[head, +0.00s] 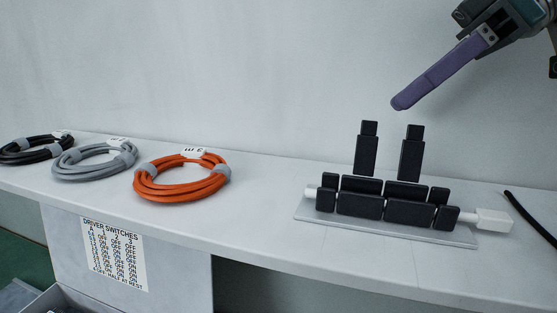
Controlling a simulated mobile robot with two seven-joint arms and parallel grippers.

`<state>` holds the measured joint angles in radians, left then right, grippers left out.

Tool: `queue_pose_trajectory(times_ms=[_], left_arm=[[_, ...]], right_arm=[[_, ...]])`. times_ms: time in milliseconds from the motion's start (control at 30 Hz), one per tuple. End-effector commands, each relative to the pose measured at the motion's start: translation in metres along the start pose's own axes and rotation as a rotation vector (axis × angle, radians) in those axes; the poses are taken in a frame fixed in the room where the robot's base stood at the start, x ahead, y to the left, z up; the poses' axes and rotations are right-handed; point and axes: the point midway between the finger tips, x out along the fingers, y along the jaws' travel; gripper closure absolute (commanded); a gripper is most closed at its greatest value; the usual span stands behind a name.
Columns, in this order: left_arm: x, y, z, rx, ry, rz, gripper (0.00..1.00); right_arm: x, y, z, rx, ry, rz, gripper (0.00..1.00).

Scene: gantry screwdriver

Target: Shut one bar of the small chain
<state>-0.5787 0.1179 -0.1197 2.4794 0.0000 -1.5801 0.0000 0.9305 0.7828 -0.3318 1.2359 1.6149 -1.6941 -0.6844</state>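The small chain (385,201) is a row of black links on a thin grey plate (350,227) on the bench at the right. Two black bars stand upright from its back side, a left bar (366,149) and a right bar (411,155). A white cable end with a block connector (487,221) comes out of the chain's right end. My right gripper (402,102) is in the air at the upper right, above the bars and apart from them. Only one long purple finger shows clearly, so its opening cannot be judged. My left gripper is out of view.
Coiled cables lie along the bench to the left: orange (182,181), grey (94,161) and black (36,149). A dark cable (530,218) lies at the far right. A wall stands close behind. The bench between the orange coil and the plate is clear.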

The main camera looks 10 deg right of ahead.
Motion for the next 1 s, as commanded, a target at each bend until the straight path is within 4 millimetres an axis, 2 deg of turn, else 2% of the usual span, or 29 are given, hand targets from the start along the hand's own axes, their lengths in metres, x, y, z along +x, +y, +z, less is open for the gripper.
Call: queue_pose_trajectory(times_ms=[167, 400, 500, 667, 900, 1000], left_arm=[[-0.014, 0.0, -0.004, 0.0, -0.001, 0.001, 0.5], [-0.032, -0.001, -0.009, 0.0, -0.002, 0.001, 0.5], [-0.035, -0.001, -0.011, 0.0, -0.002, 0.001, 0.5], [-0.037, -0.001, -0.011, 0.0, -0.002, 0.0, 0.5], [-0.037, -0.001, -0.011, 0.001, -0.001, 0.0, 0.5], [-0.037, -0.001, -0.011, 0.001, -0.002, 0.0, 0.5]], right_arm=[[0.022, -0.003, -0.003, 0.0, -0.002, -0.005, 0.64], [0.069, -0.003, -0.003, 0.002, -0.002, -0.005, 0.64], [0.082, -0.002, -0.003, 0.003, -0.001, -0.005, 0.64], [0.095, -0.001, -0.001, 0.002, -0.002, -0.002, 0.64], [0.096, -0.001, 0.0, 0.001, -0.001, -0.001, 0.64], [0.096, -0.001, 0.0, 0.001, -0.001, -0.001, 0.73]])
